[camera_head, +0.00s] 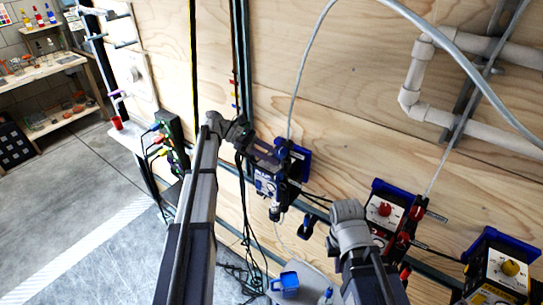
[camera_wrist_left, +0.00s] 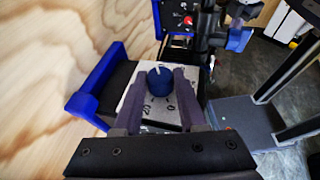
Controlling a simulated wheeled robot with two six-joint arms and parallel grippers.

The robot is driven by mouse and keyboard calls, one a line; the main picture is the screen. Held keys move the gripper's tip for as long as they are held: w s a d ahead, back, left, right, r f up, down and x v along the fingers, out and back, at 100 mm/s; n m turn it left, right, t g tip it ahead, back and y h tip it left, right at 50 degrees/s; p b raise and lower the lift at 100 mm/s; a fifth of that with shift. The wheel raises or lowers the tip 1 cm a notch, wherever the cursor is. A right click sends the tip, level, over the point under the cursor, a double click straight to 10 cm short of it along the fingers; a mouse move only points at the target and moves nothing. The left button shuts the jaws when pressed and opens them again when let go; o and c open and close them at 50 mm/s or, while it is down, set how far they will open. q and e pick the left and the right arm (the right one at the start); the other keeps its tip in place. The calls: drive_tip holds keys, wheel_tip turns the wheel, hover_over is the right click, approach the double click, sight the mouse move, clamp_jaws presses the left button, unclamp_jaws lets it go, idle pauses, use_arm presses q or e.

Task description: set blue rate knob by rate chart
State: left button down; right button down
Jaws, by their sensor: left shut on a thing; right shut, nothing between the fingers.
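The blue rate knob (camera_wrist_left: 160,82) stands on a pale dial plate (camera_wrist_left: 141,98) with dark marks, in the left wrist view. A white pointer line on it points up and slightly left in that view. My left gripper (camera_wrist_left: 159,98) is shut on the knob, one finger on each side. In the head view, its arm reaches to the blue-trimmed unit (camera_head: 265,184) on the wooden wall, where the gripper partly hides the dial. My right arm's wrist (camera_head: 348,222) is right of that unit, before the red-knob unit; its fingertips are hard to make out. I cannot make out a rate chart.
The red-knob unit (camera_head: 384,208) and a yellow-knob unit (camera_head: 508,268) are to the right. Grey pipes (camera_head: 445,115) and a hose cross the wall. Dark cables hang below the blue-trimmed unit.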

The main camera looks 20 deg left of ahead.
idle(0.5)
use_arm(q)
drive_tip(key=shift+c, duration=2.4)
unclamp_jaws()
drive_tip(key=shift+r, duration=0.1)
